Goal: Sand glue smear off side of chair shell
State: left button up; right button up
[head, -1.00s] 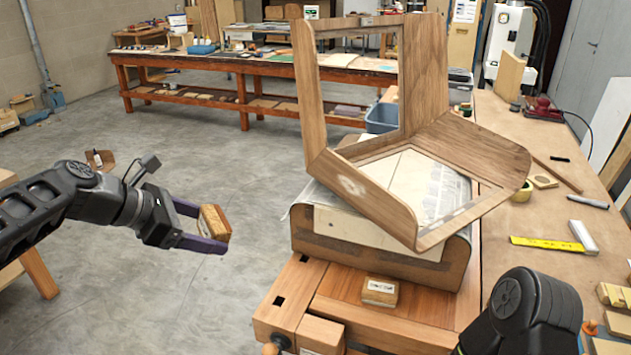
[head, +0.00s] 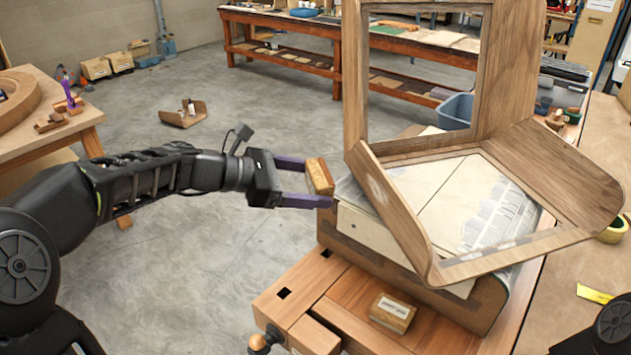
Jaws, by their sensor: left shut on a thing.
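The wooden chair shell (head: 590,188) rests tilted on a block-like form (head: 350,243) on the bench. A pale glue smear (head: 378,190) shows on its left side panel. My left gripper (head: 305,185) is shut on a cork-coloured sanding block (head: 320,176), held in the air left of the smear. The block appears close to the panel but apart from it; the exact gap is hard to judge. Only a dark part of my right arm shows at the bottom right; its gripper is out of view.
A second block with a white label (head: 392,312) lies on the bench top (head: 330,290) in front of the form. A blue bin (head: 455,110) stands behind the shell. A side table (head: 60,135) is at left. Open floor lies between that table and the bench.

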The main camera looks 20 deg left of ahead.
aim_at(380, 200)
pick_arm(q)
jog(key=shift+d, duration=0.15)
jog(key=w+d, duration=0.1)
jog(key=d, duration=0.1)
jog(key=w+d, duration=0.2)
jog(key=shift+w+d, duration=0.2)
jog(key=shift+d, duration=0.2)
jog(key=shift+w+d, duration=0.55)
jog(key=shift+d, duration=0.25)
dwell(0.8)
jog(key=shift+s, duration=0.1)
jog(key=shift+s+d, duration=0.45)
jog(key=shift+s, duration=0.25)
jog(key=shift+s+d, duration=0.4)
jog(key=shift+s, duration=0.35)
jog(key=shift+d, duration=0.1)
jog(key=shift+s+d+b, duration=0.2)
jog(key=shift+s+d, duration=0.35)
jog(key=shift+s, duration=0.15)
jog(key=shift+s+d+b, duration=0.2)
jog(key=shift+s+d, duration=0.3)
jog(key=shift+s, duration=0.2)
